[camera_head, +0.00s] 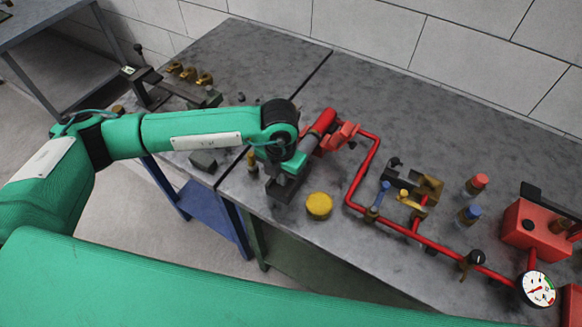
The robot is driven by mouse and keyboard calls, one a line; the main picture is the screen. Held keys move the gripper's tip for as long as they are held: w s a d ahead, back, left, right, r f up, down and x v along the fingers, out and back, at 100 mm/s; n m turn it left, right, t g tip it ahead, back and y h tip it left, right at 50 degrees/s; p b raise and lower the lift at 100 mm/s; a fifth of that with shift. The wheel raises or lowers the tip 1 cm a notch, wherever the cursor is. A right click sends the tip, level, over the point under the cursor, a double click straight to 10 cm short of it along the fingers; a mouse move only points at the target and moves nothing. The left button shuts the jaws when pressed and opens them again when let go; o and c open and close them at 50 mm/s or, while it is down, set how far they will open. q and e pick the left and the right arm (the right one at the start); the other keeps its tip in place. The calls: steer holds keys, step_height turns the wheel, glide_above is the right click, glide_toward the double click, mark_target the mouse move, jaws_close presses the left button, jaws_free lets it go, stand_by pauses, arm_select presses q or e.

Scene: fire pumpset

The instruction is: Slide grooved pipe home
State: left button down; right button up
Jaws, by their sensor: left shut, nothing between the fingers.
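A thick red grooved pipe (320,125) lies at the middle of the bench, beyond my left wrist. Its near end is partly hidden by my arm. A lighter red coupling (340,137) sits at its right side, beside the start of the thin red pipe run (362,172). I cannot tell whether the grooved pipe is seated in the coupling. My left gripper (283,189) points down just on the near side of the pipe, shut and empty. Its fingertips are hard to make out against the dark grey parts. My right gripper is not in view.
A yellow round cap (319,206) stands right of my left gripper. Brass fittings and a blue-handled valve (383,191) stand by the pipe run. A pressure gauge (537,289) and red box (525,224) are at the right. A vise (150,88) stands at left. The bench's back is clear.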

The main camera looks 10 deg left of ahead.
arm_select(q)
step_height(320, 180, up, 7)
steer(key=p, duration=0.2)
steer(key=shift+p, duration=0.35)
stand_by(0.6)
